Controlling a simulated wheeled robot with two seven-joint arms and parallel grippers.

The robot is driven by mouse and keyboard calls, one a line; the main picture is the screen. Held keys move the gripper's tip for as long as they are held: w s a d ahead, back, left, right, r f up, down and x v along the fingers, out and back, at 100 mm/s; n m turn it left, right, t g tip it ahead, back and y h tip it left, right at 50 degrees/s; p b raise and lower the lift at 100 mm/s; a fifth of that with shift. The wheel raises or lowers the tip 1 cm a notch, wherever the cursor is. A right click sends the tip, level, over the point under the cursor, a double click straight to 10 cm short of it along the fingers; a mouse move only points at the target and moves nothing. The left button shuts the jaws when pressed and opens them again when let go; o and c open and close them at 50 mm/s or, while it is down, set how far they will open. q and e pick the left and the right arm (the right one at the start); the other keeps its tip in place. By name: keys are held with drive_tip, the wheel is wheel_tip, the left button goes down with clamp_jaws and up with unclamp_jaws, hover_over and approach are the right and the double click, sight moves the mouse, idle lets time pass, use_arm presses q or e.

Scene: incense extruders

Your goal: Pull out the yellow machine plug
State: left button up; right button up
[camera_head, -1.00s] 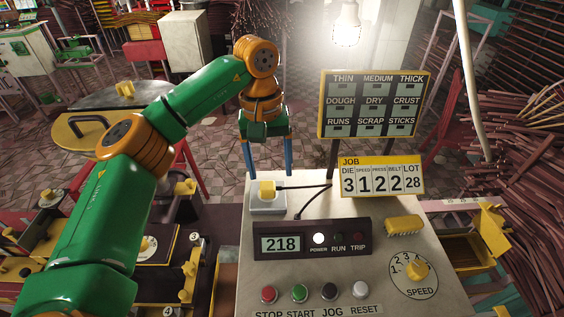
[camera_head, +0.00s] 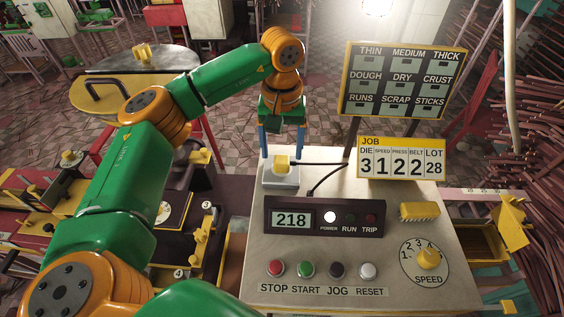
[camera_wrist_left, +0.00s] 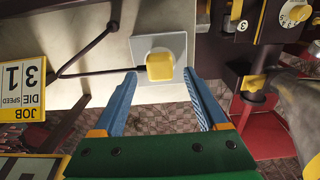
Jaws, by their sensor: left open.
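The yellow machine plug (camera_head: 282,161) sits in a pale square socket plate (camera_head: 281,181) at the back left of the light console top. A black cord runs from it to the right. My left gripper (camera_head: 283,157) is above and around the plug in the head view, its two blue fingers apart. In the left wrist view the yellow plug (camera_wrist_left: 160,66) lies just beyond and between the open fingertips (camera_wrist_left: 160,72), with a gap to each. Nothing is held. My right gripper is not in view.
The console (camera_head: 385,200) carries a 218 display (camera_head: 291,220), several buttons, a speed dial (camera_head: 428,258) and a yellow brush-like block (camera_head: 419,211). The job sign (camera_head: 401,158) and slot board (camera_head: 402,80) stand right of my gripper. Machinery with yellow knobs lies to the left.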

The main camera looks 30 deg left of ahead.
sight(282, 159)
use_arm(q)
wheel_tip(282, 159, down, 3)
drive_tip(key=shift+s+r+b, duration=0.15)
drive_tip(key=shift+r+b, duration=0.05)
drive_tip(key=shift+b, duration=0.4)
drive_tip(key=shift+f, duration=0.35)
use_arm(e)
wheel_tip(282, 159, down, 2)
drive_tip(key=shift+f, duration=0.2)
use_arm(q)
drive_tip(key=shift+r, duration=0.1)
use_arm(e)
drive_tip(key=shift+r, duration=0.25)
use_arm(q)
clamp_jaws()
drive_tip(key=shift+r+p, duration=1.05)
drive_tip(key=shift+r, duration=1.95)
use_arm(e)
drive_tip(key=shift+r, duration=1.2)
